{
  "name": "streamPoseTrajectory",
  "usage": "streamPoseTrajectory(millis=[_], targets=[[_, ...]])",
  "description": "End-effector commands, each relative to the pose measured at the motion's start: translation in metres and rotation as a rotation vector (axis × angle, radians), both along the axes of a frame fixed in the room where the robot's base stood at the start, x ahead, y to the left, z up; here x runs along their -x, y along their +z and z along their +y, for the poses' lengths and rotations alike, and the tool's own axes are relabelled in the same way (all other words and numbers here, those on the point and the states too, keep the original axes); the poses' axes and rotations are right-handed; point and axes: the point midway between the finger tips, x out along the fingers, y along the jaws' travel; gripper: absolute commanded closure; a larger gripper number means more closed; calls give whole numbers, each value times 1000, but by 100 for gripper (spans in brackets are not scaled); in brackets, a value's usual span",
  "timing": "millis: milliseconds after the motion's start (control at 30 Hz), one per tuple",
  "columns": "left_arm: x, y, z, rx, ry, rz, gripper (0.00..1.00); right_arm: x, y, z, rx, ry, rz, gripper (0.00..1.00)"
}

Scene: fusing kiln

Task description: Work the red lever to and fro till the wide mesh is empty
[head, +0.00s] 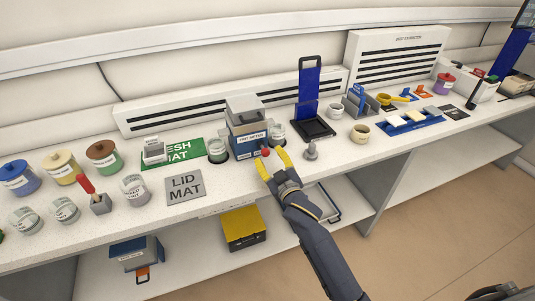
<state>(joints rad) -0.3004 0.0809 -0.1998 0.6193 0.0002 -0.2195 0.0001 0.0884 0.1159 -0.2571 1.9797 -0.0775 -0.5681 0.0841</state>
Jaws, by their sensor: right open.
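A grey and blue boxy device (246,118) with a small front label stands near the middle of the bench. A red knob (265,151), which looks like the end of the red lever, sticks out low at its front. My right gripper (273,161) is open, its yellow fingertips just in front of the knob; I cannot tell if they touch it. I cannot make out the wide mesh or what lies in it. A small pale box (153,149) stands on the green mesh mat (188,147). My left gripper is not in view.
Glass jars (217,151) stand close on both sides of the device. A grey lid mat (185,187) lies bare to the left. A grey knobbed piece (310,151) and a black tray with a blue upright (309,85) stand to the right. The bench's front edge is near my gripper.

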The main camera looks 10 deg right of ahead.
Motion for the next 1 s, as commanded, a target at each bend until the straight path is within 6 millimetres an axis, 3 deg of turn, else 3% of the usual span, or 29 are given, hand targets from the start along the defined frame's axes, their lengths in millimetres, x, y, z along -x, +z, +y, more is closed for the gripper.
streamPoseTrajectory(millis=[200,500,1000], targets=[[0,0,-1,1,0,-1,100,40,-1,-6,0,0,1,53],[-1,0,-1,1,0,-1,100,78,0,-12,-1,0,0,53],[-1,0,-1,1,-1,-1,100,90,0,-14,0,-1,-1,53]])
